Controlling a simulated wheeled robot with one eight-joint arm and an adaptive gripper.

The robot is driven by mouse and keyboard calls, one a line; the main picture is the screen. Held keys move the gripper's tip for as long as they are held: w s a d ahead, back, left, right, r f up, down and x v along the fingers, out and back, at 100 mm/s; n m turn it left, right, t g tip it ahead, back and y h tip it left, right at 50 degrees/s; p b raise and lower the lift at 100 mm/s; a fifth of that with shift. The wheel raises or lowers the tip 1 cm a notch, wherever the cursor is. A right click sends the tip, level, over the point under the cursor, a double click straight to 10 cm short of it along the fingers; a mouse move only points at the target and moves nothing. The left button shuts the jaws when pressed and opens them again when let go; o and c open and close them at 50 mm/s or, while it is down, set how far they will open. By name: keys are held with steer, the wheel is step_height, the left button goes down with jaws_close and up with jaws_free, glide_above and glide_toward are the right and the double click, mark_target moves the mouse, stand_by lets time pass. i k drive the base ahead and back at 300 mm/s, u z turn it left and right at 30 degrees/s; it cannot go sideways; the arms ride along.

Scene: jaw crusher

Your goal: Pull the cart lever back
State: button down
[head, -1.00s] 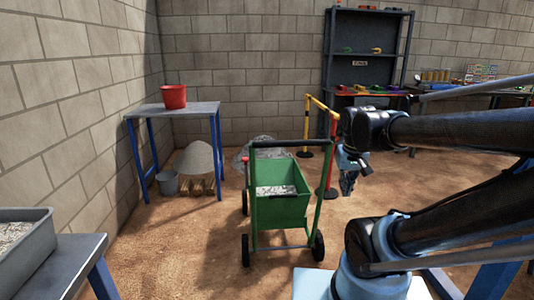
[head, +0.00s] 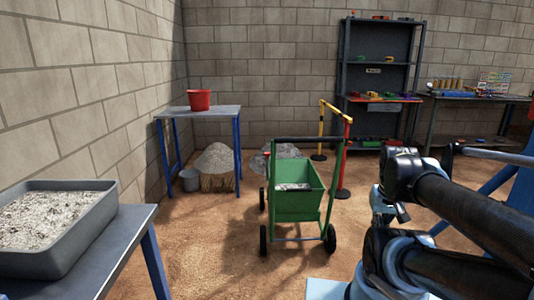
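A green cart (head: 297,205) stands on the dirt floor in the middle of the head view. It has a black handle bar (head: 308,139) across its top and dark wheels. Some grey material lies in its bin. A small red-tipped part, perhaps the lever (head: 267,155), shows at the cart's upper left; its shaft is hard to make out. My gripper (head: 396,212) is at the right, apart from the cart, with its fingers small and partly hidden by my arm. I cannot tell whether it is open or shut.
A grey tray of gravel (head: 88,240) sits on a table at the left. A blue-legged table (head: 222,112) with a red bucket (head: 199,99) stands behind. Yellow and red barrier posts (head: 346,150) stand right behind the cart. The floor left of the cart is clear.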

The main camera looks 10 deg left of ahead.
mark_target(267, 155)
steer(key=u, duration=0.35)
steer(key=i, duration=1.05)
steer(key=z, duration=0.35)
